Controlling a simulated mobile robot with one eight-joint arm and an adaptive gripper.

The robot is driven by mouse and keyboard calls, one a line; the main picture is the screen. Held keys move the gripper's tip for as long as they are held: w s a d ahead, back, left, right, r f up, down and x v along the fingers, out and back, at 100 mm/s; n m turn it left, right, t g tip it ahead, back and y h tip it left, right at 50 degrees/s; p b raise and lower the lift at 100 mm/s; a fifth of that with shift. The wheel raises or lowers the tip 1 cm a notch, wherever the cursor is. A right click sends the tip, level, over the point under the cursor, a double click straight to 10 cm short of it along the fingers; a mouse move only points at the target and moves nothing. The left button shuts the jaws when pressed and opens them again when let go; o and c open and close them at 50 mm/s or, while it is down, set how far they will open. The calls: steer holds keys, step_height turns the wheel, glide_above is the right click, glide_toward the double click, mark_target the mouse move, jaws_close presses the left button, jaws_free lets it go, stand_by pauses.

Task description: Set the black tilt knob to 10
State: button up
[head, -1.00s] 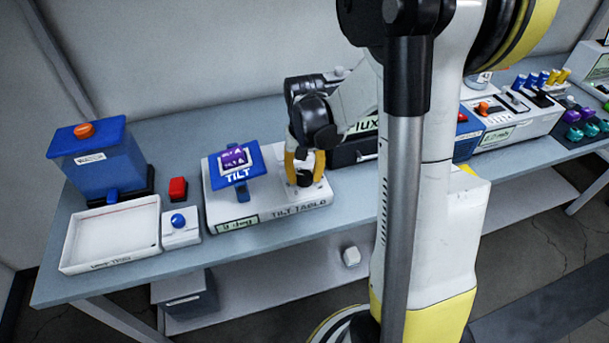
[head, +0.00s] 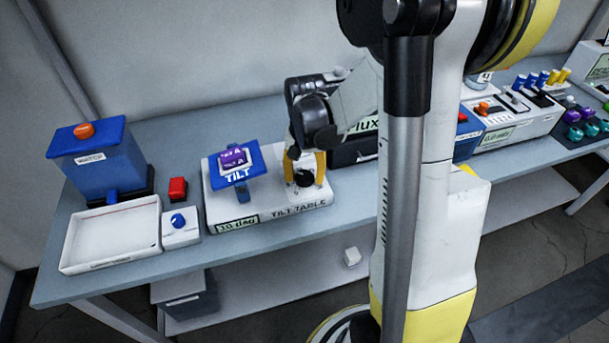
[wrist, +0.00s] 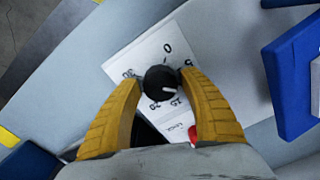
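The black tilt knob (wrist: 161,82) sits on the white tilt table base (head: 262,213), with a scale of numbers printed around it. A white mark on the knob points to the lower right in the wrist view. The display on the base front (head: 238,224) reads "10 deg". My gripper (head: 305,170) is above the knob with its yellow fingers spread. The blue tilting platform (head: 235,172), labelled TILT, stands left of the knob and carries a purple item (head: 234,158).
Left of the tilt table are a red block (head: 178,189), a white box with a blue knob (head: 179,222), a white tray (head: 112,237) and a blue bin (head: 97,165). A dark device (head: 355,150) stands close behind my gripper on the right.

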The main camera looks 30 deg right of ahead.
mark_target(304, 175)
steer(key=shift+o, duration=0.4)
step_height(304, 175, up, 12)
stand_by(0.3)
stand_by(0.4)
steer(key=s+a+r+n+t, duration=0.3)
steer(key=s+a+n+t, duration=0.4)
steer(key=s+a, duration=0.3)
steer(key=a, duration=0.3)
steer(key=shift+s+a+r+n, duration=0.15)
steer(key=shift+s+a+n, duration=0.1)
steer(key=shift+s+n, duration=0.15)
stand_by(0.3)
